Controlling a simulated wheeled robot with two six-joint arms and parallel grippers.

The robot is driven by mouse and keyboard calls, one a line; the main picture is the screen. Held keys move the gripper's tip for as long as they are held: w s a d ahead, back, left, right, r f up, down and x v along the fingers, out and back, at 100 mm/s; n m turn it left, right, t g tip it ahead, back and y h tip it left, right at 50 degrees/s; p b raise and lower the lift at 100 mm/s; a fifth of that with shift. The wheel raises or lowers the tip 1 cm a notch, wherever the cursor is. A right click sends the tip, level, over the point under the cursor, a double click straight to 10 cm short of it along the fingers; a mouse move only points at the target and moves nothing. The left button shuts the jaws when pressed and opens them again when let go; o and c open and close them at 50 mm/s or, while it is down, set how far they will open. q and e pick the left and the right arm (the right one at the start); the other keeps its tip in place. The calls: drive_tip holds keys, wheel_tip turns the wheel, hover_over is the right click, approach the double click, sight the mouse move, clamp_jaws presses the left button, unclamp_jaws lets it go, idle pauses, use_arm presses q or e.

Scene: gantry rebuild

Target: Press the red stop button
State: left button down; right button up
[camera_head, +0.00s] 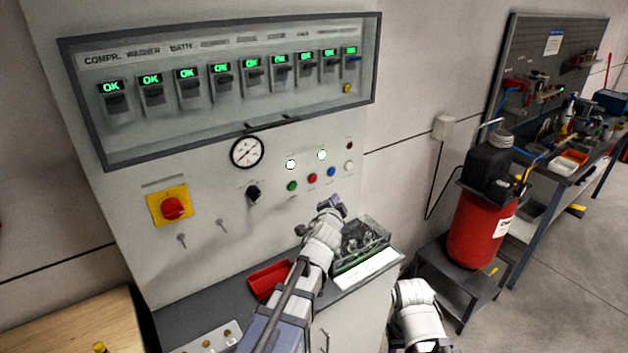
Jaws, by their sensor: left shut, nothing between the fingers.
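A small red button (312,178) sits in a row on the grey cabinet front, between a green button (292,186) and a blue one (331,172). A larger red knob (172,208) on a yellow plate is at the left of the same panel. My left gripper (331,207) is shut and empty, below and slightly right of the small red button, apparently apart from it. My left arm comes up from the bottom edge. Part of my right arm shows at the bottom right, but its gripper is not in view.
A round gauge (247,152) and a black selector (253,195) are left of the buttons. Below, a red tray (268,280) and a clear box (361,245) of parts stand on the ledge. A red tank (479,230) and workbench stand at right.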

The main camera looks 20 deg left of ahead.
use_arm(q)
drive_tip(key=shift+w+a, duration=0.9)
drive_tip(key=shift+a, duration=0.25)
drive_tip(key=shift+w+a, duration=0.85)
drive_tip(key=shift+a, duration=0.3)
drive_tip(key=shift+w+a, duration=0.9)
drive_tip(key=shift+a, duration=0.25)
drive_tip(key=shift+w+a, duration=0.25)
drive_tip(key=shift+a, duration=0.1)
drive_tip(key=shift+w+a, duration=0.25)
drive_tip(key=shift+a, duration=0.05)
idle(0.3)
idle(0.4)
drive_tip(key=shift+s+d, duration=0.5)
drive_tip(key=shift+d, duration=0.15)
drive_tip(key=shift+s+d, duration=0.8)
drive_tip(key=shift+d, duration=0.2)
drive_tip(key=shift+s+d, duration=0.75)
drive_tip(key=shift+d, duration=0.2)
